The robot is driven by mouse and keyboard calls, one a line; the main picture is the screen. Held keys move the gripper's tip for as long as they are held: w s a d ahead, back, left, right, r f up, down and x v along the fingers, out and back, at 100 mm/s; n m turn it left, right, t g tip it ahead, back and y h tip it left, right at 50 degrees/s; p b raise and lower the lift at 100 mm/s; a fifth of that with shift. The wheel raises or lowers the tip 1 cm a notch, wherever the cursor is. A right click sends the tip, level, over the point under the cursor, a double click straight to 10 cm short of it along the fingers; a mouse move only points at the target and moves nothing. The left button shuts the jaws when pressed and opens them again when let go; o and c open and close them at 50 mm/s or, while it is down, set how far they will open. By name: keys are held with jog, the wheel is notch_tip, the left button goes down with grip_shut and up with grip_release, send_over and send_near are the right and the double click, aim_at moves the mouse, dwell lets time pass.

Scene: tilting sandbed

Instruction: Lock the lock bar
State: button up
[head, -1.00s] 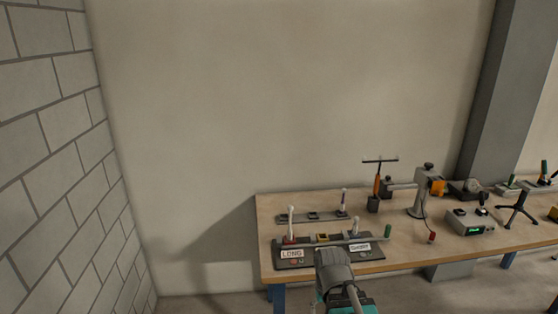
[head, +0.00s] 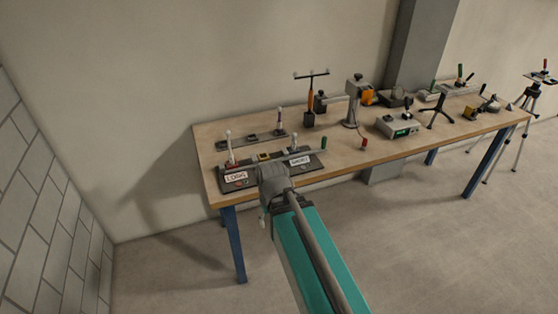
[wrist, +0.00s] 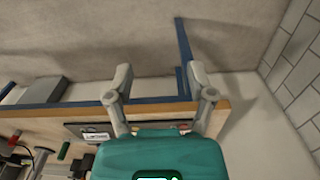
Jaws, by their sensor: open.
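A dark panel (head: 240,182) with a LONG label (head: 236,176) and a SHORT label (head: 300,159) lies at the table's left front. The panel (wrist: 75,130) shows partly behind the left finger.
The wooden table (head: 375,160) has blue legs. Behind the panel lies a second strip (head: 250,142) with an upright lever. Floor is clear in front.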

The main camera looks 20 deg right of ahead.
jog(key=shift+w+d+f, duration=0.15)
jog(key=shift+w+f, duration=0.05)
jog(key=c, duration=0.4)
jog(key=w+d+f+b, duration=0.1)
jog(key=w+d+f+h+b, duration=0.1)
jog(key=w+d+t+h+b, duration=0.1)
jog(key=w, duration=0.1)
jog(key=shift+d+f, duration=0.3)
jog(key=shift+f, duration=0.1)
grip_shut()
jog(key=w+d+f+n+t+h+b, duration=0.1)
jog(key=w+d+h+b, duration=0.3)
jog(key=w, duration=0.4)
jog(key=w+d+f+n+t+h+b, duration=0.1)
jog(key=w+d+n+t+h+b, duration=0.2)
jog(key=w+d+b, duration=0.4)
jog(key=w+d+n+t+h+b, duration=0.1)
jog(key=w+d+t+h+b, duration=0.3)
jog(key=w+b, duration=0.4)
jog(key=shift+w+d+f+n+h+b, duration=0.2)
jog(key=shift+w+d+h, duration=0.15)
jog(key=shift+w, duration=0.25)
jog(key=shift+w+d+f+n+h+b, duration=0.2)
jog(key=shift+w+d+h, duration=0.1)
jog(key=shift+w, duration=0.3)
jog(key=shift+w+r+n+t+b, duration=0.25)
jog(key=shift+w+n+t+b, duration=0.5)
jog(key=shift+w, duration=0.3)
